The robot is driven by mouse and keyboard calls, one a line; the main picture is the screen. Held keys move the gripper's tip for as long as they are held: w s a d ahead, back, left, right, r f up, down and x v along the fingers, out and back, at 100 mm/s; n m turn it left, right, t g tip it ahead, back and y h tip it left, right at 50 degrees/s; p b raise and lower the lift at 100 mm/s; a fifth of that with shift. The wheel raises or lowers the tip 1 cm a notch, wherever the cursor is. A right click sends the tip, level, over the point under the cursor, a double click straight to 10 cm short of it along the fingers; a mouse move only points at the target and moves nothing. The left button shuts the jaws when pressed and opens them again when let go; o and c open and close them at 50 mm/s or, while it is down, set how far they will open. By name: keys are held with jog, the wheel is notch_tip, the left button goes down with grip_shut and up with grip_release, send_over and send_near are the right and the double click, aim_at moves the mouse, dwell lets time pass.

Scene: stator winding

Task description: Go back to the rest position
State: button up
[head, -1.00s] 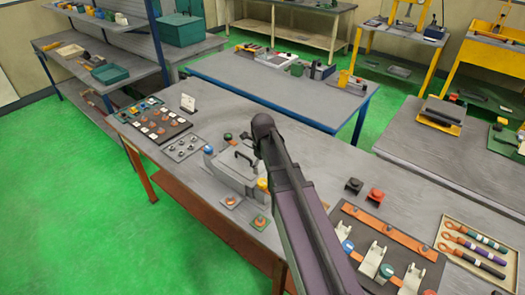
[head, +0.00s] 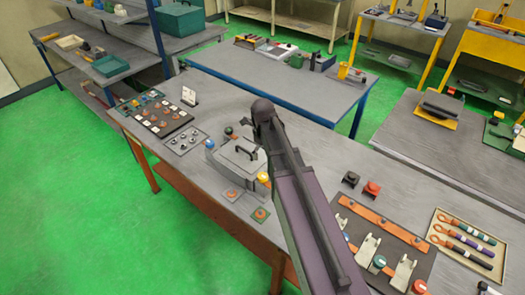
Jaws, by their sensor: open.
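My arm (head: 300,215) rises from the bottom edge over the workbench, with its dark rounded joint (head: 263,112) at the upper end. A thin dark link lies along the arm, running back toward the bottom of the picture.
A dark tray of small parts (head: 163,115) sits at the bench's left end. Black and red buttons (head: 372,188), a fixture with an orange bar (head: 385,223) and a tray of handled tools (head: 466,243) lie right of the arm. Green floor (head: 95,190) is clear at left.

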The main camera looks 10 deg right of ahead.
dwell(0.4)
jog(key=s+f+n+b, duration=0.4)
jog(key=s+n, duration=0.3)
jog(key=n, duration=0.7)
jog(key=s+f+n+b, duration=0.4)
jog(key=s+n, duration=0.4)
jog(key=n, duration=0.6)
jog(key=shift+a+f+n, duration=0.25)
jog(key=shift+n, duration=0.05)
jog(key=shift+w, duration=0.1)
